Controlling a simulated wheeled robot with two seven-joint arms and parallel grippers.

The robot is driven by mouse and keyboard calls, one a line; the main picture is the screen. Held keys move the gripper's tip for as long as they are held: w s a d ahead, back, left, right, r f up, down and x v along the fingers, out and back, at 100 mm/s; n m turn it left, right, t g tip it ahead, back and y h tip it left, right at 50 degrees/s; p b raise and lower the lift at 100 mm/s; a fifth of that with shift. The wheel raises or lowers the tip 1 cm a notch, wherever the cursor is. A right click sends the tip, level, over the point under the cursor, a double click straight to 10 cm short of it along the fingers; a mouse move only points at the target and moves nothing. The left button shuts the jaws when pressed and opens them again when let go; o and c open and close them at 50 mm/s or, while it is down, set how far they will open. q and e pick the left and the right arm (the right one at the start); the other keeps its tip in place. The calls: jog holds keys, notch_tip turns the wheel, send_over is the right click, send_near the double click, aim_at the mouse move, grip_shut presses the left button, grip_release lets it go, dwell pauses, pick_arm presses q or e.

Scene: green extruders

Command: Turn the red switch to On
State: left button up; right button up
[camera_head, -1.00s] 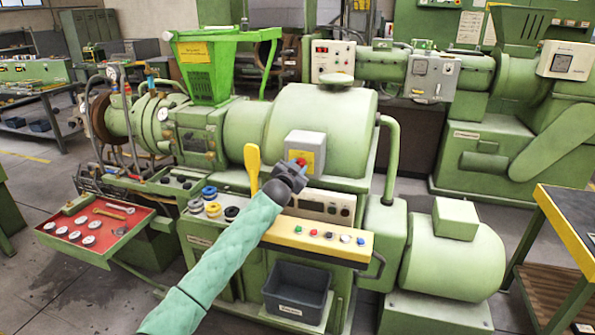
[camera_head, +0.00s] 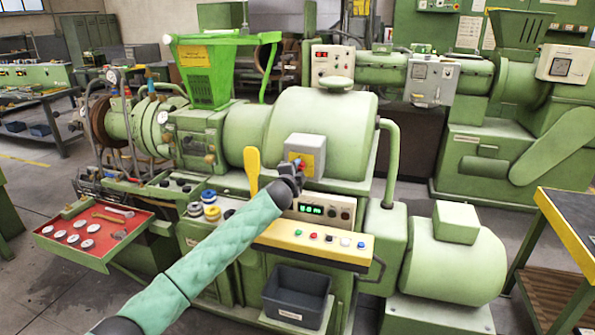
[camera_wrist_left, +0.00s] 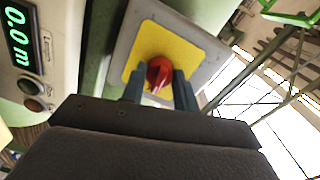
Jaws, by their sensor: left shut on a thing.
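The red switch (camera_wrist_left: 159,73) is a knob on a yellow plate (camera_wrist_left: 181,44) on a grey box. In the head view the grey box (camera_head: 306,146) is on the front of the green extruder, and the knob is mostly hidden behind my gripper. My left gripper (camera_head: 299,167) reaches up to the box. In the left wrist view my left gripper (camera_wrist_left: 160,84) has one finger on each side of the red knob and is shut on it. No On or Off lettering can be read. My right gripper is not in view.
A yellow lever (camera_head: 254,170) stands just left of my left wrist. Below are a lit green display (camera_head: 311,209) and a yellow button panel (camera_head: 320,246). A red tray (camera_head: 96,231) with gauges juts out at left. A grey bin (camera_head: 296,293) sits below.

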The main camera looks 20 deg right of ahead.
pick_arm(q)
jog(key=shift+m, duration=0.4)
jog(key=o, duration=1)
jog(key=shift+c, duration=0.2)
jog(key=b+v, duration=0.2)
jog(key=v, duration=0.5)
jog(key=shift+s+a+b, duration=0.2)
jog(key=shift+s+b, duration=0.1)
jog(key=shift+b, duration=0.1)
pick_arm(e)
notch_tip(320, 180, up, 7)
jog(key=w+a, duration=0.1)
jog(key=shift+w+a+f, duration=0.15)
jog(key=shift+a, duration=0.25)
